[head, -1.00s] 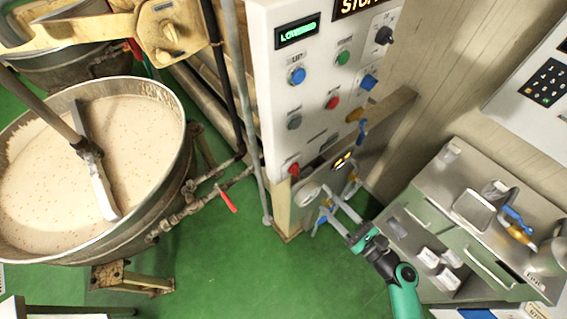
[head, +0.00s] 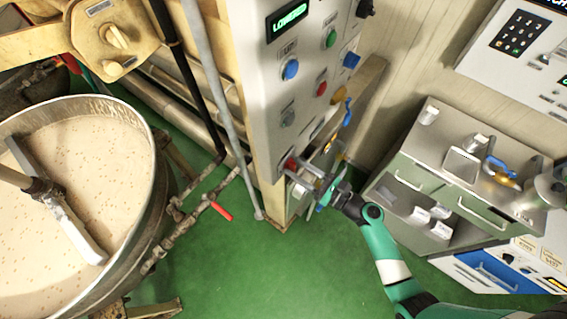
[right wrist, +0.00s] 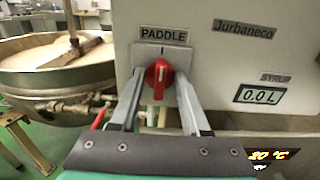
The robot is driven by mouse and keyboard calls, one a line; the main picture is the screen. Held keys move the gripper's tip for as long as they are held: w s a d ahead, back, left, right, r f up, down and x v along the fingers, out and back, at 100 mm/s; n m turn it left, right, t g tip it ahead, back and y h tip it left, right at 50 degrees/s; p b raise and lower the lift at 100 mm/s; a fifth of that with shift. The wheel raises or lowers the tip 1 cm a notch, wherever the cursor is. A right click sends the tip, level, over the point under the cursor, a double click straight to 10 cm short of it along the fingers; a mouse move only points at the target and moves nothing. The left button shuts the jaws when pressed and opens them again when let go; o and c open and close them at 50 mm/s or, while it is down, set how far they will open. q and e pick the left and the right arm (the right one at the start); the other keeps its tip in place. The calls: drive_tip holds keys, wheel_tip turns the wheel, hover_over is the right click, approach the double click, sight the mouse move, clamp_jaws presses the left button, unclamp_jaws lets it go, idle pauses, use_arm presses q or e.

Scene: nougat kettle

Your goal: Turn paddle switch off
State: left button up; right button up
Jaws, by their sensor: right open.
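The paddle switch is a red knob (right wrist: 158,76) under a "PADDLE" label (right wrist: 164,36) on the panel's front. In the head view the red switch (head: 290,164) is at the panel's lower corner. My right gripper (head: 305,176) is at this switch. In the right wrist view its two fingers (right wrist: 158,84) are open, one on each side of the knob; I cannot tell whether they touch it. My left gripper is not in view.
The kettle (head: 150,215) with pale nougat and a paddle arm (head: 62,212) stands at the left. Other buttons, such as a blue one (head: 290,69), sit above the switch. Pipes with a red-handled valve (head: 222,211) run nearby. A steel cabinet (head: 415,160) stands at the right. Green floor is open below.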

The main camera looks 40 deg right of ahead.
drive_tip(key=shift+w, duration=0.2)
drive_tip(key=shift+c, duration=0.3)
clamp_jaws()
